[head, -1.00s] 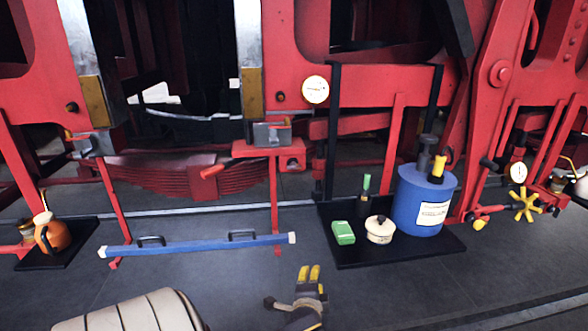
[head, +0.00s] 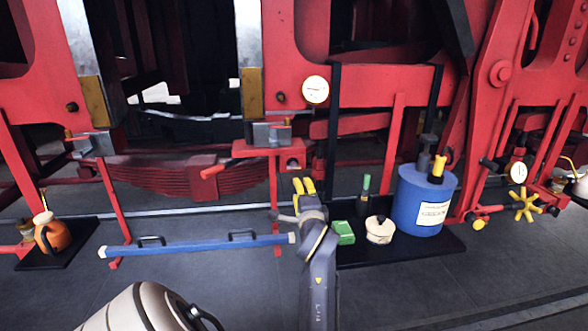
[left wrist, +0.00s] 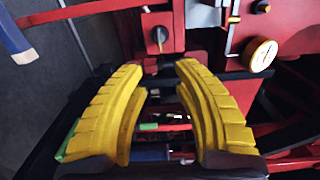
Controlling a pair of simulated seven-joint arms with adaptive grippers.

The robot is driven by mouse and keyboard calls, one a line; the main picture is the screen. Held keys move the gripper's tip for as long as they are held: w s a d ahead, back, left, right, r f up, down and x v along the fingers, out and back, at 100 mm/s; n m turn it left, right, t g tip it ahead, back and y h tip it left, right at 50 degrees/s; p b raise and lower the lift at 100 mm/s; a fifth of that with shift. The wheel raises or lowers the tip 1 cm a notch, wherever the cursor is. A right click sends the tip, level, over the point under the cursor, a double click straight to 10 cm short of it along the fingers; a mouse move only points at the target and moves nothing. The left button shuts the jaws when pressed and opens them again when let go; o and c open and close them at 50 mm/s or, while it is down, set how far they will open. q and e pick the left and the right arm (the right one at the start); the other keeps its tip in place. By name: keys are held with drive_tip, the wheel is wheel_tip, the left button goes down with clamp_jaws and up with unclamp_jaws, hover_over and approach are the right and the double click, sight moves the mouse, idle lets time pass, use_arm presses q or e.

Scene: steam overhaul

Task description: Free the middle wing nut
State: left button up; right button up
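No part shows clearly as a wing nut. A small dark knob (head: 292,163) sits on a red block under the grey box (head: 272,134) at the centre. The knob also shows in the left wrist view (left wrist: 159,35), above the fingers, but its shape is too small to tell. My left gripper (head: 303,186) has yellow fingers pointing up, just below that block in the picture. In the left wrist view the fingers (left wrist: 163,95) are parted with a gap and nothing held between them. My right gripper is not in view.
A blue bar (head: 195,246) lies left of my left gripper. A black tray (head: 400,252) at right bears a blue drum (head: 424,200), a cream pot (head: 380,230) and a green box (head: 343,232). A round gauge (head: 315,90) is above.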

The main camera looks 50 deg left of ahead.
sight(294, 166)
use_arm(q)
drive_tip(key=x, duration=1.5)
drive_tip(key=shift+w+a, duration=0.15)
drive_tip(key=shift+a, duration=0.1)
clamp_jaws()
